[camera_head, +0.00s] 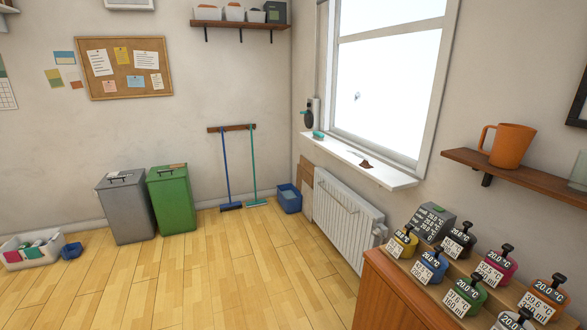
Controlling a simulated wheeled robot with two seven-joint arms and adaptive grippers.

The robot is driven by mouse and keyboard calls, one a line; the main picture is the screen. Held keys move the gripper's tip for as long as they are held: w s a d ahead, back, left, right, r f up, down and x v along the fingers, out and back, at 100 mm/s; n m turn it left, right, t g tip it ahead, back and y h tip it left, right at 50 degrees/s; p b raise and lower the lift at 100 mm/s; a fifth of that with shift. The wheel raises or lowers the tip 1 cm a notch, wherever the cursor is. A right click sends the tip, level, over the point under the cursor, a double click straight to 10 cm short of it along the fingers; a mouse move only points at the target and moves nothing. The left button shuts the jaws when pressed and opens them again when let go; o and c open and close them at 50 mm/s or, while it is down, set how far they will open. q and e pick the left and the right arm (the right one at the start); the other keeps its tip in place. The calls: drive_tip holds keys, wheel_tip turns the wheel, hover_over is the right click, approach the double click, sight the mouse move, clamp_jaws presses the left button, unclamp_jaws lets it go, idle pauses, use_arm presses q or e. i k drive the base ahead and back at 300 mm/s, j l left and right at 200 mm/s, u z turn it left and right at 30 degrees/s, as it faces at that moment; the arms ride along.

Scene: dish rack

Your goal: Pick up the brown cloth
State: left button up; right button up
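A small brown piece (366,164) that looks like the brown cloth lies on the white windowsill (392,179), near its middle. It is small in the view, and I cannot tell its shape well. A dark thin mark or object shows just left of it. Neither of my grippers is in view.
A wooden cabinet (385,295) with several labelled coloured jars stands at the lower right. A white radiator (345,215) is under the windowsill. A green bin (172,202), a grey bin (127,210) and a blue bucket (289,199) stand by the walls. The middle floor is clear.

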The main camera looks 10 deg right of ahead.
sight(364, 164)
drive_tip(key=i, duration=0.8)
drive_tip(key=i+z, duration=0.35)
drive_tip(key=i+j+z, duration=0.3)
drive_tip(key=i, duration=0.15)
drive_tip(key=i+j+z, duration=0.2)
drive_tip(key=z, duration=0.25)
drive_tip(key=i+j+z, duration=0.3)
drive_tip(key=z, duration=0.15)
drive_tip(key=i+j+z, duration=0.25)
drive_tip(key=j+z, duration=0.2)
drive_tip(key=i+j+z, duration=0.15)
drive_tip(key=j+z, duration=0.7)
drive_tip(key=j, duration=0.2)
drive_tip(key=j+z, duration=0.4)
drive_tip(key=j, duration=0.2)
drive_tip(key=i, duration=0.05)
